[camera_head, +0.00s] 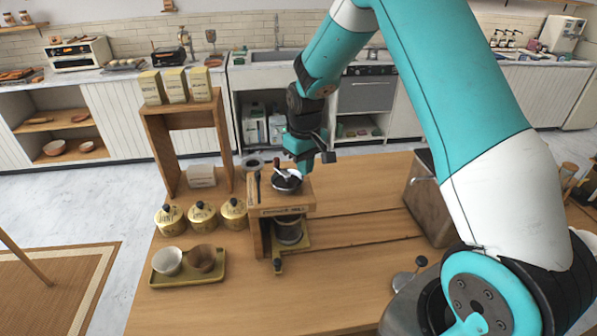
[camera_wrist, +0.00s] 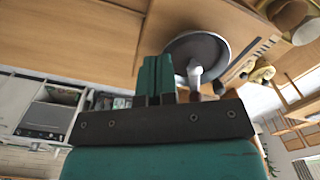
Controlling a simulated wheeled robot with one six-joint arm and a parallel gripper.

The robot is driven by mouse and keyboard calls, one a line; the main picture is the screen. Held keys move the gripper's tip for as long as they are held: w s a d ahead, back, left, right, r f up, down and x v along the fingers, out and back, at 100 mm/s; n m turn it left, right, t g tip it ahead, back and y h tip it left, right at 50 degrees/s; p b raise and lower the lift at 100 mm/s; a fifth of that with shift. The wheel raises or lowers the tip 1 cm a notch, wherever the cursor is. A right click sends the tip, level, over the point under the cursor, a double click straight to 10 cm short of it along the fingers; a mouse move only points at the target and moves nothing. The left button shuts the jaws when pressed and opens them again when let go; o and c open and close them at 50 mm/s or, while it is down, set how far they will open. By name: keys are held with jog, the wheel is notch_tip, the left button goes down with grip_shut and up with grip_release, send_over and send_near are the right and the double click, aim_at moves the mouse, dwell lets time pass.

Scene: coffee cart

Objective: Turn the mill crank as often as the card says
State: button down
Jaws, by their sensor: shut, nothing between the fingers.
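The mill (camera_head: 286,211) stands on the wooden cart with a dark round bowl on top. Its crank (camera_head: 284,173) has a pale arm and a dark red knob pointing up at the far left of the bowl. My gripper (camera_head: 306,169) is just right of the crank, above the bowl's right edge. In the wrist view the green fingers of my gripper (camera_wrist: 155,68) are together and empty, with the crank (camera_wrist: 195,74) beside them, apart. A small pale card-like block (camera_head: 201,176) stands under the shelf; its writing is too small to read.
A wooden shelf (camera_head: 147,130) with three bags stands left of the mill. Three brass tins (camera_head: 202,214) and a tray (camera_head: 161,284) with two cups are at the left. A dark-topped box (camera_head: 429,211) is at the right; the cart top between is mostly clear.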

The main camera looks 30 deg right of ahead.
jog(key=shift+s+a, duration=0.25)
jog(key=shift+s, duration=0.2)
jog(key=shift+a, duration=0.1)
jog(key=shift+s+a, duration=0.55)
jog(key=shift+a, duration=0.05)
jog(key=shift+s+a, duration=0.2)
jog(key=shift+a, duration=0.65)
jog(key=shift+a, duration=0.1)
